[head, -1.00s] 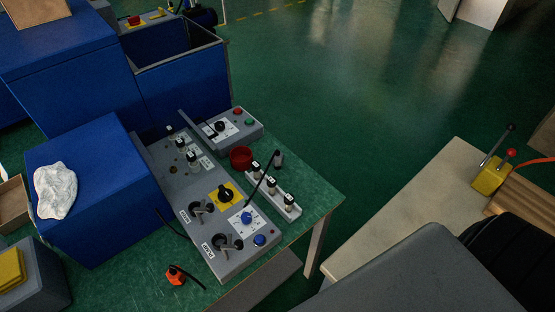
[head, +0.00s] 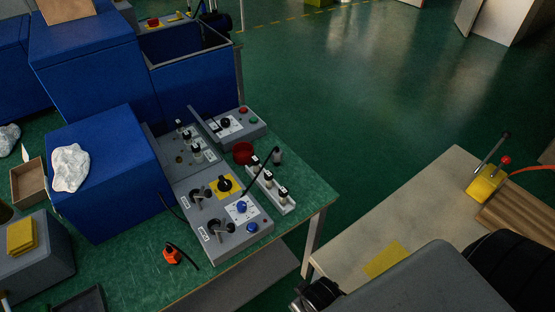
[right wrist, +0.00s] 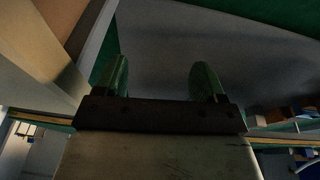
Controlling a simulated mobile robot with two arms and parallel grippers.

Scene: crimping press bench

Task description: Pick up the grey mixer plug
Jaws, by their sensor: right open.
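The grey plug (head: 277,156), which I take to be the mixer plug, is small in the head view. It is at the right side of the control panel (head: 180,163), at the end of a black cable that arches up from the panel. An orange plug (head: 172,255) on a black cable lies on the green bench at the panel's front left. My right gripper (right wrist: 160,82) is open and empty in the right wrist view, its two green-tinted fingers apart. The plug cannot be made out there. My left gripper is not in view.
A socket strip (head: 270,190) with several black-topped pieces and a red round cup (head: 243,153) are near the grey plug. Blue boxes (head: 100,185) stand left of the panel. A pale table (head: 400,215) with a yellow lever box (head: 485,184) is on the right.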

